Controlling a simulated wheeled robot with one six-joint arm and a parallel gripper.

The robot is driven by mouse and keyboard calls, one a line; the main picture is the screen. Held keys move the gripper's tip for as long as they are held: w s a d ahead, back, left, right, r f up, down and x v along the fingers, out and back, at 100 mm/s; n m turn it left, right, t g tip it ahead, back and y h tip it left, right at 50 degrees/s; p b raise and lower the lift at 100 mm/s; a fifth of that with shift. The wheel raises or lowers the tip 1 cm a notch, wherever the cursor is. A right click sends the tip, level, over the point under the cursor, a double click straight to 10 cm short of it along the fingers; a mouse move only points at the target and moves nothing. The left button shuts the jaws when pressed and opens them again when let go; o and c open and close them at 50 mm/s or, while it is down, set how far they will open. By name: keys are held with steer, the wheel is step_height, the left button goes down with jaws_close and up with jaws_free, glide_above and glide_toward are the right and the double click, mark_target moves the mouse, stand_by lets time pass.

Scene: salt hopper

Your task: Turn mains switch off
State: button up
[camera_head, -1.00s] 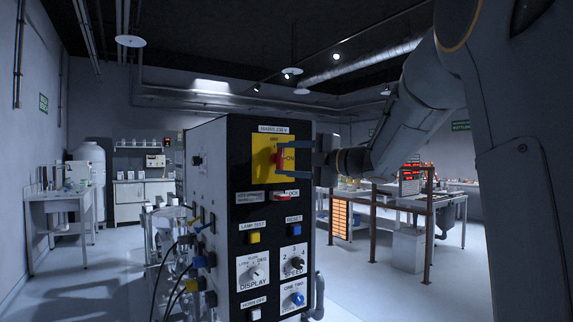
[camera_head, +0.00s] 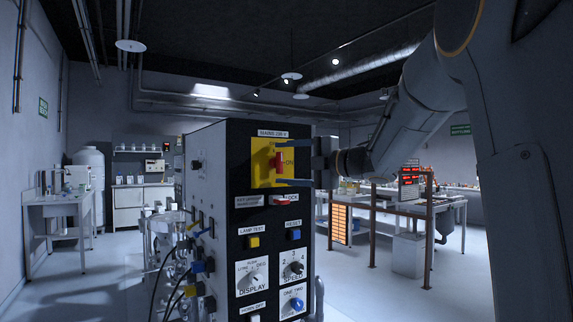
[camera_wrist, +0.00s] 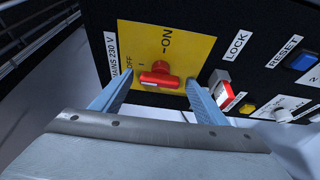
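The mains switch is a red handle (camera_head: 278,161) on a yellow plate (camera_head: 262,178) at the top of a black panel, marked OFF above and ON to the right. The handle stands upright in the head view, along the OFF side rather than toward ON. In the wrist view the red handle (camera_wrist: 160,77) lies across the picture, in line with the OFF mark on the yellow plate (camera_wrist: 190,52). My gripper (camera_head: 292,163) is open at the plate, one finger above the handle and one below. In the wrist view my gripper (camera_wrist: 158,100) shows gaps on both sides of the handle.
A red-and-white LOCK control (camera_head: 284,199) sits just below the plate. A yellow lamp-test button (camera_head: 253,241), a blue reset button (camera_head: 295,234) and several rotary knobs are lower on the panel.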

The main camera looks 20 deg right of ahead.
steer(key=b+v, duration=0.1)
steer(key=v, duration=0.6)
steer(key=shift+s+d, duration=0.25)
steer(key=shift+d, duration=0.05)
stand_by(0.3)
